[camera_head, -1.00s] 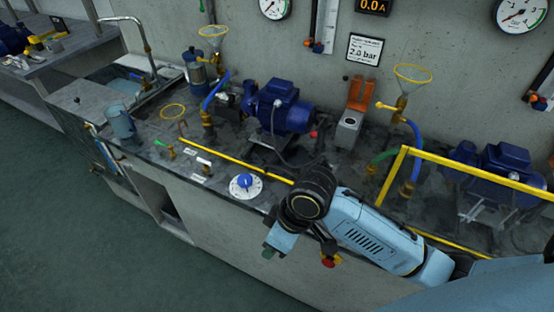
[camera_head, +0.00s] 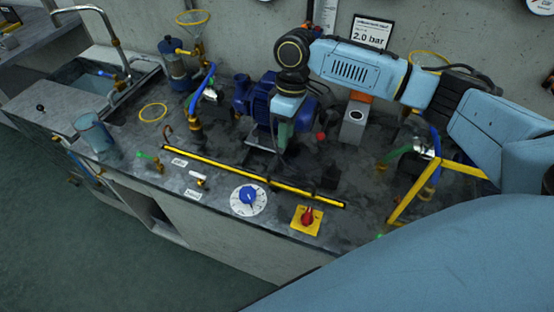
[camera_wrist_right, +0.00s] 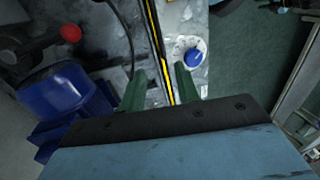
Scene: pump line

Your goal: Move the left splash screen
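A long yellow strip with dark edges (camera_head: 250,176) runs along the front of the left pump bay, low at the worktop. I cannot tell whether it is the left splash screen or its rail; no upright pane shows there. My right gripper (camera_head: 284,150) points down behind the strip, in front of the blue pump motor (camera_head: 258,100). In the right wrist view its green fingers (camera_wrist_right: 160,73) are apart and empty, with the yellow strip (camera_wrist_right: 157,45) in line between them, farther off. My left gripper is out of view.
A blue dial (camera_head: 248,195) and a red knob on a yellow plate (camera_head: 307,217) sit in front of the strip. A yellow frame (camera_head: 405,191) stands at right, partly behind my arm.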

